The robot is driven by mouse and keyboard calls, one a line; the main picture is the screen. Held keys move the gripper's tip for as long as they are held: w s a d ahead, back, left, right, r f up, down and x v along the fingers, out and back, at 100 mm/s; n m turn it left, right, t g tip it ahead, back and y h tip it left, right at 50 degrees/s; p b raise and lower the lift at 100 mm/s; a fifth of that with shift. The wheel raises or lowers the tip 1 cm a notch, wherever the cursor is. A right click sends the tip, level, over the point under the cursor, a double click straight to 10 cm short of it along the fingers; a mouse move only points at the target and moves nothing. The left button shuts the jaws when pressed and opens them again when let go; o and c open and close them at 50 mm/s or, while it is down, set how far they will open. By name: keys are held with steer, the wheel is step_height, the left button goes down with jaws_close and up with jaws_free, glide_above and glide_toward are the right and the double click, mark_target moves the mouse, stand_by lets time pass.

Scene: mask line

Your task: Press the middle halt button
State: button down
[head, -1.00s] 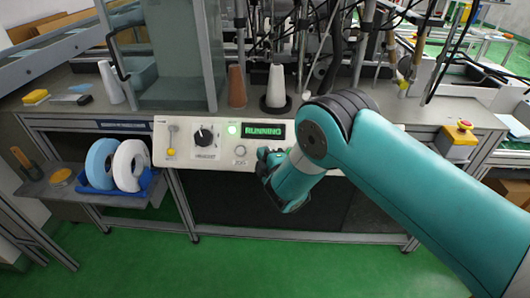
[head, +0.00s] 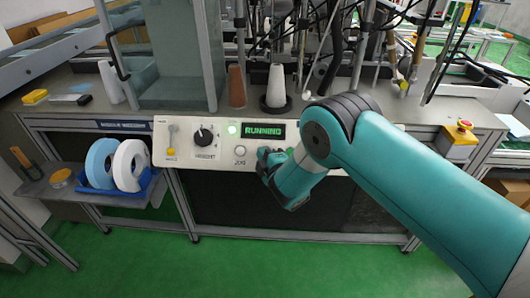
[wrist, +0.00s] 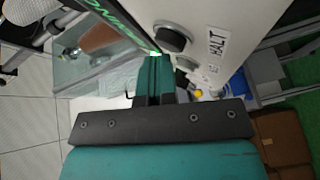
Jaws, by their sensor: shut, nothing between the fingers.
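The white control panel (head: 215,163) on the front of the bench has a lit green display reading RUNNING (head: 263,131).
A yellow box with a red button (head: 459,133) is at the bench's right. A side shelf (head: 70,190) holds tape rolls. The green floor in front is clear.

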steer(key=shift+w+f, duration=0.1)
steer(key=shift+f, duration=0.05)
stand_by(0.4)
steer(key=shift+s+r, duration=0.55)
steer(key=shift+s, duration=0.05)
steer(key=s+r+b, duration=0.1)
steer(key=s+b, duration=0.1)
steer(key=s+r+b, duration=0.2)
steer(key=shift+r, duration=0.1)
stand_by(0.3)
steer(key=shift+w, duration=0.1)
stand_by(0.5)
